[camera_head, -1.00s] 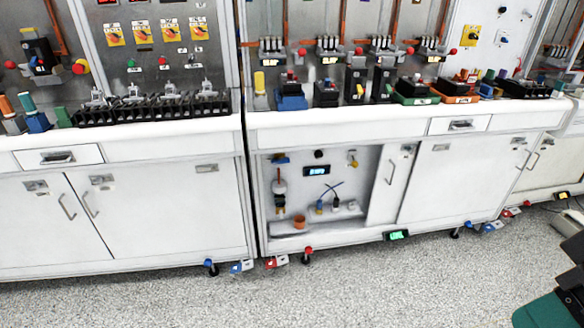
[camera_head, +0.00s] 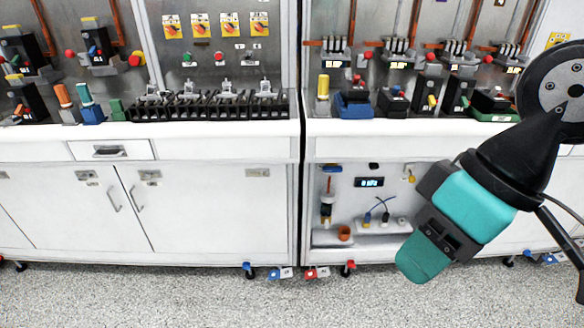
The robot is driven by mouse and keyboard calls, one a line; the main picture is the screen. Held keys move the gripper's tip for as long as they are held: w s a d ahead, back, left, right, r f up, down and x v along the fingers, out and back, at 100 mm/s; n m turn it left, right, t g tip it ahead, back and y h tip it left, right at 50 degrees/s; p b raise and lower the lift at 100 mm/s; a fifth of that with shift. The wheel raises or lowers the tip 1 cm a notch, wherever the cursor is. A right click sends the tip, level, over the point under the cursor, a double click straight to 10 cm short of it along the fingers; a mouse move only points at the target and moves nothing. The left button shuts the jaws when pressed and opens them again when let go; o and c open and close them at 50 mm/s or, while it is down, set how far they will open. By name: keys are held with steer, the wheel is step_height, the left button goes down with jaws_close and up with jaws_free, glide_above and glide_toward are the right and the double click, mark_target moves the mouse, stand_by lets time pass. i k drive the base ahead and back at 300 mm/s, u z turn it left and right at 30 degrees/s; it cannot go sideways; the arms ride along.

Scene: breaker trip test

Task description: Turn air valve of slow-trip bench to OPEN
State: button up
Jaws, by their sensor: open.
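An open bay under the right bench holds air fittings: a small blue-handled fitting (camera_head: 331,168) at upper left, above a dark filter-like unit (camera_head: 326,208), and a small yellow fitting (camera_head: 410,175) at upper right. I cannot tell which is the air valve or read any OPEN mark. A small lit display (camera_head: 369,182) sits between them, too small to read surely. My gripper (camera_head: 428,252), teal and black, hangs in front of the bay's right side, nearer the camera and apart from the fittings. It is open, and I see nothing in it.
A white worktop (camera_head: 225,130) carries breakers and several terminal blocks. An orange cup (camera_head: 344,232) and blue and black cables (camera_head: 377,208) are in the bay. Castors and blue and red pedals (camera_head: 311,272) stick out at floor level. The speckled floor (camera_head: 200,300) in front is clear.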

mark_target(331, 168)
steer(key=i, duration=1.15)
steer(key=z, duration=0.55)
